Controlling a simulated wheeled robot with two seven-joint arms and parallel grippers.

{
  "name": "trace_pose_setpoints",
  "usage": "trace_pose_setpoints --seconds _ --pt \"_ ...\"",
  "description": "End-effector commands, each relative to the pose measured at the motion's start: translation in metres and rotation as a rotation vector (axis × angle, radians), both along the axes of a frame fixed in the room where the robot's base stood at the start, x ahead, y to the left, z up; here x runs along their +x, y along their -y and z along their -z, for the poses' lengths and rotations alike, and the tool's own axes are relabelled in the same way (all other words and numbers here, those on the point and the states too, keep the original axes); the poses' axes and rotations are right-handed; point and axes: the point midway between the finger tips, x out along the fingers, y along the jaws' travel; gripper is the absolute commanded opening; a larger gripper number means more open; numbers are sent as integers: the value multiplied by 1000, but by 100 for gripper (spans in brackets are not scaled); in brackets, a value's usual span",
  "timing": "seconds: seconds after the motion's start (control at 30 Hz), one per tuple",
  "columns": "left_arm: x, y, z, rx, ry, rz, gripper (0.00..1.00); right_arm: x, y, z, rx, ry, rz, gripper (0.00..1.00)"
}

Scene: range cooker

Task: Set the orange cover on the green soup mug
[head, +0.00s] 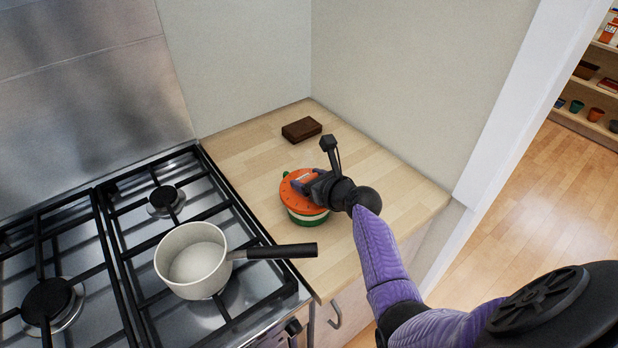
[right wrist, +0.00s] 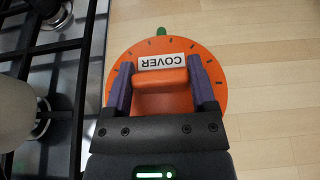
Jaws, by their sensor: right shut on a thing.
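The orange cover (head: 295,194) is a round disc with dark marks, and it sits over the green soup mug (head: 305,219) on the wooden counter. In the right wrist view the cover (right wrist: 214,73) shows a "COVER" label and a raised orange handle (right wrist: 160,79). My right gripper (right wrist: 160,85) is shut on that handle; it also shows in the head view (head: 306,182). A pale band shows under the cover, above the mug's green base. A green bit sticks out past the cover's far edge. Whether the cover is fully seated I cannot tell. My left gripper is not in view.
A white saucepan (head: 192,262) stands on the gas hob (head: 150,312), its black handle (head: 282,251) reaching over the counter near the mug. A dark brown block (head: 302,130) lies at the back of the counter (head: 395,187). The counter's right part is clear.

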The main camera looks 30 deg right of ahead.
Motion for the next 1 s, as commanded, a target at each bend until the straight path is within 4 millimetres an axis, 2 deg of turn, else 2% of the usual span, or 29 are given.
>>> trace_pose_setpoints --seconds 0.13,0.17,0.2,0.23,0.53,1.0 --pt "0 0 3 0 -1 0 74 0 0 4 1 0 0 15" --pt "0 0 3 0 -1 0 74 0 0 4 1 0 0 75" --pt "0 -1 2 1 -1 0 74 0 0 3 1 0 0 83" --pt "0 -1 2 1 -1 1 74 0 0 3 1 0 0 87" --pt "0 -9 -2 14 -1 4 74 -3 0 0 1 -1 0 87" --pt "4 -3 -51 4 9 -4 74 -51 4 -23 0 -1 1 87"
